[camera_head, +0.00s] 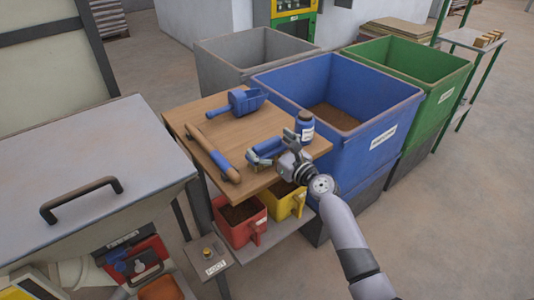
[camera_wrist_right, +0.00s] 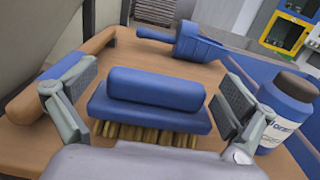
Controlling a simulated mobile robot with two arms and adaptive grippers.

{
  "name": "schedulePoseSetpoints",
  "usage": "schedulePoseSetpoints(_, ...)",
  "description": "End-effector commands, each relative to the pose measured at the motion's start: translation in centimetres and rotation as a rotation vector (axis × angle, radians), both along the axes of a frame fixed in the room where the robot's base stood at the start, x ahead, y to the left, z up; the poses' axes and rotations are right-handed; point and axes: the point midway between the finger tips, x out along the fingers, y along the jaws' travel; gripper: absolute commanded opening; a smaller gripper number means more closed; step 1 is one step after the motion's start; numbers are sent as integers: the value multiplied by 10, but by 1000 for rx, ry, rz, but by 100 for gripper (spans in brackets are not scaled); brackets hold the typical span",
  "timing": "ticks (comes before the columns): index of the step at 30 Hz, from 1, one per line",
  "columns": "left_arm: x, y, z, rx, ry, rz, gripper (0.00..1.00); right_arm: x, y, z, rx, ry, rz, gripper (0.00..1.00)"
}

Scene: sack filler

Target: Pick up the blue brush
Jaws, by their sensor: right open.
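The blue brush (camera_head: 265,148) lies on the wooden tabletop near its front right edge. In the right wrist view the brush (camera_wrist_right: 155,105) shows its blue back on top and tan bristles facing down towards the wood. My right gripper (camera_head: 273,155) is at the brush, partly covering it in the head view. In the wrist view the right gripper (camera_wrist_right: 155,98) is open, with one finger at each side of the brush and visible gaps between. My left gripper is not in view.
A blue bottle (camera_head: 304,126) stands close to the right finger. A blue scoop (camera_head: 244,100) and a wooden rod with a blue part (camera_head: 212,152) lie on the wooden table (camera_head: 185,115). A large blue bin (camera_head: 365,155) adjoins the table. Red (camera_head: 240,230) and yellow (camera_head: 283,207) containers sit below.

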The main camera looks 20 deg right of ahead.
Motion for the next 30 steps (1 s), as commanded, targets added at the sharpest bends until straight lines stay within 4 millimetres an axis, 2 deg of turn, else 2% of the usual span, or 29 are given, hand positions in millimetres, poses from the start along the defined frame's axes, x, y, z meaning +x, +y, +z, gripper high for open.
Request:
schedulePoseSetpoints(3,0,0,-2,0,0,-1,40,9,3,-1,0,1,-1,100)
schedulePoseSetpoints(10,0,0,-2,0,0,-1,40,9,3,-1,0,1,-1,100)
schedulePoseSetpoints(30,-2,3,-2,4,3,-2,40,9,3,-1,-1,1,-1,55)
